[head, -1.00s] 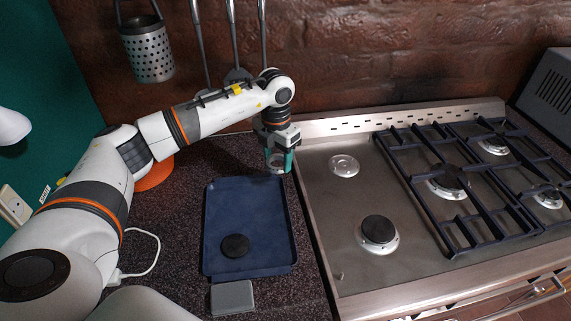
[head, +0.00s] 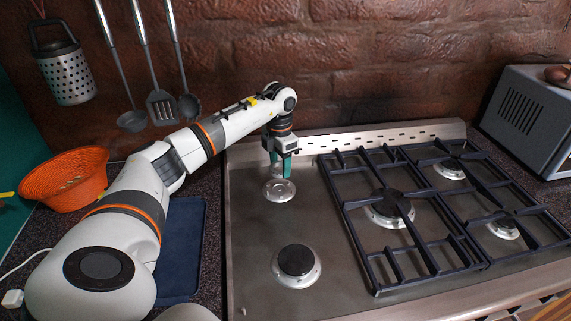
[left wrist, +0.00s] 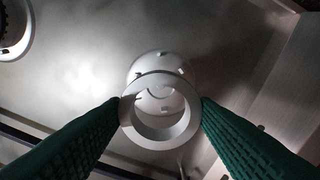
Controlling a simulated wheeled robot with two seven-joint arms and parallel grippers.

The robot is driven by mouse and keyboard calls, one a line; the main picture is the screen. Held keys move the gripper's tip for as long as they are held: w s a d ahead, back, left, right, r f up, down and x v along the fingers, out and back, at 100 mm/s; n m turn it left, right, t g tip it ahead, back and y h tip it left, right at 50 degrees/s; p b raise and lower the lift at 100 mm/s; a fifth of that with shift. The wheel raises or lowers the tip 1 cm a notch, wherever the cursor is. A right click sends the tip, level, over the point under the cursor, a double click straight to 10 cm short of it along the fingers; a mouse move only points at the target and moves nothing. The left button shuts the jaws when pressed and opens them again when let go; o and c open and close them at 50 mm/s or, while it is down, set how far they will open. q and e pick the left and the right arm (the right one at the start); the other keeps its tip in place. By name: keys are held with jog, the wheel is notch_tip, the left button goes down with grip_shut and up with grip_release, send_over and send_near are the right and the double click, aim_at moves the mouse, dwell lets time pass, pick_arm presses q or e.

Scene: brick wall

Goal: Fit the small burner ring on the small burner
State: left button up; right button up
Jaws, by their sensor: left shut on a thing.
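My left gripper (head: 281,167) is shut on the small burner ring, a pale metal ring that shows clearly between the green fingertips in the left wrist view (left wrist: 160,143). In the head view the fingers largely hide it. The small burner (head: 279,194) is a bare round silver base at the back left of the hob. The gripper is just above and behind it in the head view. In the left wrist view the small burner (left wrist: 157,62) shows partly behind the ring, offset towards the top of the picture. The ring looks apart from it. My right gripper is not in view.
A capped burner (head: 297,262) stands at the front left of the hob. Dark pan grates (head: 348,209) cover the middle and right. The hob's raised back panel (head: 352,137) is close behind the gripper. A blue tray (head: 182,235) lies left of the hob, partly hidden by my arm.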

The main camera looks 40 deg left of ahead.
aim_at(279, 189)
pick_arm(q)
jog(key=shift+s+a+f+b, duration=0.1)
jog(key=shift+s+f+b, duration=0.05)
jog(key=shift+f+b, duration=0.25)
jog(key=shift+s+a+f+b, duration=0.1)
jog(key=shift+f+b, duration=0.2)
jog(key=shift+f, duration=0.2)
notch_tip(279, 189, down, 2)
jog(key=shift+w+d+f+b, duration=0.1)
jog(key=shift+f+b, duration=0.15)
jog(key=shift+b, duration=0.75)
jog(key=shift+f, duration=0.65)
jog(key=shift+f, duration=0.45)
